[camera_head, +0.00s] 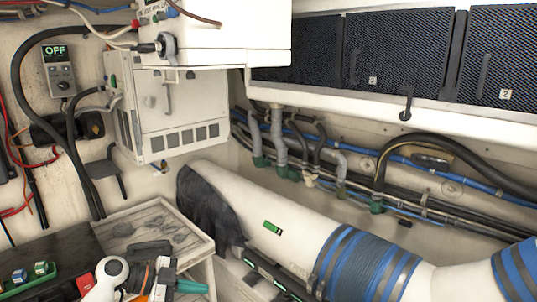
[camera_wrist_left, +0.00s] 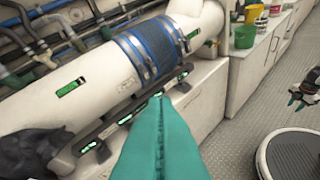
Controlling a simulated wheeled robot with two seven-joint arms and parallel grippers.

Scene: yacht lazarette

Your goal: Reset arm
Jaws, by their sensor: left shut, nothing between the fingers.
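My left gripper (camera_head: 192,286) enters at the bottom left of the head view, with a white and dark wrist and teal fingers pointing right. In the left wrist view its teal fingers (camera_wrist_left: 160,98) are pressed together along a seam, with nothing between them. They are in front of a large white duct with a blue ribbed sleeve (camera_wrist_left: 150,48); I cannot tell whether they touch it. A dark gripper with small teal tips, which seems to be my right gripper (camera_wrist_left: 299,98), shows at the right edge of the wrist view; its opening is unclear.
The white duct (camera_head: 300,232) and a rail with green lights (camera_head: 262,268) lie right of the left gripper. A green cup (camera_wrist_left: 245,36) stands on the counter. Grey floor (camera_wrist_left: 262,95) shows clear.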

